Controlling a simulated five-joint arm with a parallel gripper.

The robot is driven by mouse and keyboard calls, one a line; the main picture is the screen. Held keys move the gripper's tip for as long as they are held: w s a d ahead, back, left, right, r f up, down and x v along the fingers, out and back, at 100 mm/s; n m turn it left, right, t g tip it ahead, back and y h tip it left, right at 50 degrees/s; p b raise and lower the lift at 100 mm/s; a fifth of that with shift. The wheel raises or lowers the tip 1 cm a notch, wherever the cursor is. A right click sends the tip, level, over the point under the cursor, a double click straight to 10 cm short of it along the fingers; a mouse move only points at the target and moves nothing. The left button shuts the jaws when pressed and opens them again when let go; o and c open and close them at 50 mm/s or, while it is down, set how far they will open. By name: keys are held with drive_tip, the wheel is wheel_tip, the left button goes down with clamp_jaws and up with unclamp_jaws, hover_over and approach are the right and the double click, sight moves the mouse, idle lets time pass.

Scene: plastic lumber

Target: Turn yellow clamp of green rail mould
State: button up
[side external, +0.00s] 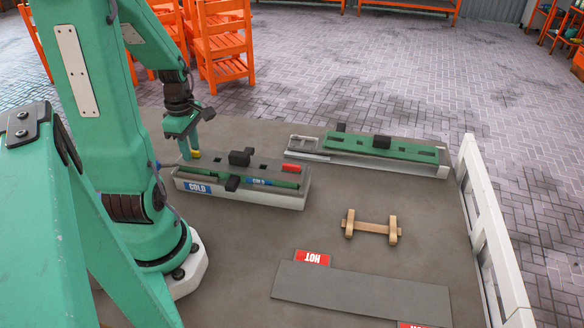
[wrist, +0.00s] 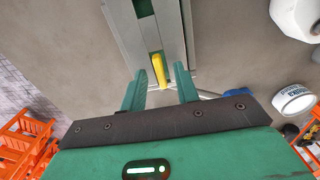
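A long grey mould with green parts (side external: 268,163) lies in the white trough marked COLD. The wrist view shows its end as grey plates with a green strip (wrist: 151,36). A yellow clamp (wrist: 158,70) sticks out from this end, roughly in line with the strip. It shows as a small yellow spot in the side view (side external: 195,154). My gripper (wrist: 160,76) is open, with one green finger on each side of the clamp and a gap to both. In the side view my gripper (side external: 187,141) points down over the trough's left end.
A green-topped mould (side external: 400,152) with black blocks lies in a pale trough behind right. A wooden piece (side external: 371,226) and a grey plate (side external: 360,292) by a HOT sign (side external: 312,258) lie in front. A white barrier (side external: 486,220) edges the right side.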

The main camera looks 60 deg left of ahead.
sight(192, 151)
drive_tip(key=shift+r, duration=0.15)
drive_tip(key=shift+r, duration=3.75)
drive_tip(key=shift+d, duration=0.1)
drive_tip(key=w+d+r+m+t, duration=0.2)
drive_tip(key=d+m, duration=0.5)
drive_tip(key=m, duration=0.2)
drive_tip(key=w+d+r+m+t, duration=0.1)
drive_tip(key=w+d+r+m, duration=0.1)
drive_tip(key=d+m, duration=0.6)
drive_tip(key=w+d+r+m+t, duration=0.2)
drive_tip(key=d+r+m, duration=0.2)
drive_tip(key=d+m, duration=0.3)
drive_tip(key=m, duration=0.2)
drive_tip(key=shift+w+d+r+m+t, duration=0.15)
drive_tip(key=shift+w+d+m+t, duration=0.15)
drive_tip(key=shift+w+m, duration=0.1)
